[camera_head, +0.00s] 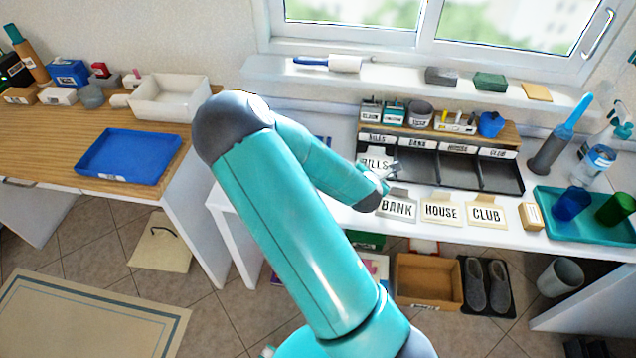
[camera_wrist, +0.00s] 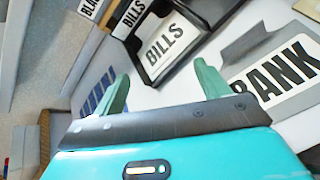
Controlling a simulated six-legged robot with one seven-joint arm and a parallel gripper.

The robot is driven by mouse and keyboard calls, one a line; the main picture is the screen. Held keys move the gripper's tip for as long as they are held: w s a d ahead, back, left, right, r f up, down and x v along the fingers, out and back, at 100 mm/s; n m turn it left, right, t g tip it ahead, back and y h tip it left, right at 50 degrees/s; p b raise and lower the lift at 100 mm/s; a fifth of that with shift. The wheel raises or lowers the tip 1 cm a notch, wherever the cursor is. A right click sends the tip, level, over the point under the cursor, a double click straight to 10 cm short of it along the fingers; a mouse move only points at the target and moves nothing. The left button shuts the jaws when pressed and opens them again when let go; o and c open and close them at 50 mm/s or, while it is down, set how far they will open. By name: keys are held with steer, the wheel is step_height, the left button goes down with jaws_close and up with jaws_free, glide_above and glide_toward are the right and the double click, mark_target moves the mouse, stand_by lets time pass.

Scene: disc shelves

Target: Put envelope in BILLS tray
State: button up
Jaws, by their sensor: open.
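An envelope marked BILLS (camera_head: 375,163) is at the left end of the black sorter, at its BILLS compartment. In the wrist view the BILLS envelope (camera_wrist: 168,45) lies tilted at the mouth of that compartment, just under the BILLS label (camera_wrist: 133,13). Its lower end appears to be inside, though the contact is hard to see. My gripper (camera_wrist: 163,90) is open and empty, with its two fingers apart and the envelope beyond them. In the head view my gripper (camera_head: 388,178) is just in front of the compartment, partly hidden by my arm.
Envelopes marked BANK (camera_head: 398,208), HOUSE (camera_head: 442,210) and CLUB (camera_head: 486,213) lie on the white desk in front of the sorter (camera_head: 510,178). A teal tray (camera_head: 590,228) with cups is at right. A blue tray (camera_head: 128,156) is on the left table.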

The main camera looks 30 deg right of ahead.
steer(key=s+a+r+m+g+y, duration=0.25)
steer(key=a+r+m+y, duration=0.45)
steer(key=a+r+m, duration=1)
steer(key=s+a+r+m, duration=0.2)
steer(key=s+a+r, duration=0.4)
steer(key=s, duration=0.2)
steer(key=s+a+r+m, duration=0.2)
steer(key=s+a+r, duration=0.3)
steer(key=s, duration=0.3)
steer(key=shift+a+r+y, duration=0.35)
steer(key=shift+r+y, duration=0.05)
steer(key=shift+r, duration=0.45)
